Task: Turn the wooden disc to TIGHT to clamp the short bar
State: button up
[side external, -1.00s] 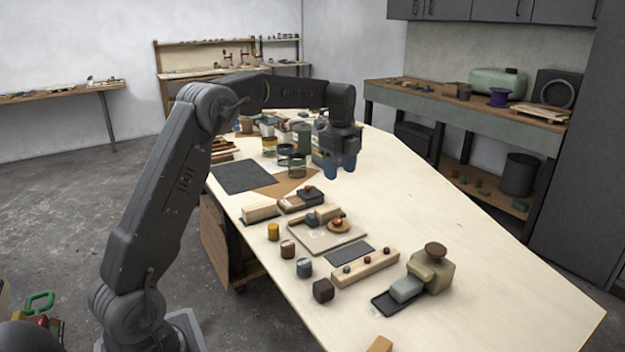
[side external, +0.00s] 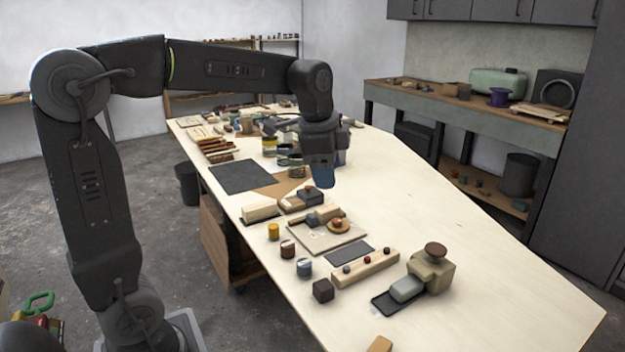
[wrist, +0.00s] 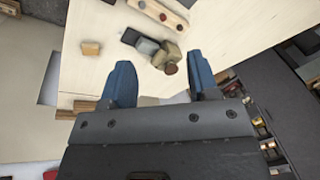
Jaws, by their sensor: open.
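A pale board (side external: 318,240) with small light markings lies mid-bench in the side view. On it sits a round wooden disc (side external: 338,227) with a reddish-brown knob. A short bar-like block (side external: 326,213) lies beside the disc at the board's far edge; whether they touch is unclear. The lettering is too small to read. My gripper (side external: 325,172) hangs above the bench, beyond the board and apart from it, with blue fingers pointing down. In the wrist view its fingers (wrist: 161,78) are spread wide with nothing between them. I cannot make out the disc in the wrist view.
A tan block with a brown knob (side external: 434,268) stands right of the board, beside a grey block (side external: 406,289). A wooden rail with several knobs (side external: 365,268) and small cylinders stand nearer. Jars crowd the far end.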

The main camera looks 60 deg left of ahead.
jog(key=s+d+n, duration=0.1)
jog(key=s+d, duration=0.1)
jog(key=s, duration=0.1)
jog(key=s+d+n, duration=0.1)
jog(key=s, duration=0.1)
jog(key=shift+n+t, duration=0.3)
jog(key=shift+t, duration=0.1)
jog(key=shift+w+a+r, duration=0.1)
jog(key=shift+w+a, duration=0.05)
jog(key=shift+w, duration=0.25)
jog(key=shift+c, duration=1.4)
jog(key=m+g+y, duration=0.3)
jog(key=m+g, duration=0.1)
jog(key=g, duration=0.2)
send_over(338, 219)
jog(key=w+d, duration=0.3)
jog(key=d, duration=0.2)
notch_tip(338, 219, down, 10)
jog(key=x, duration=1.3)
jog(key=shift+a, duration=0.2)
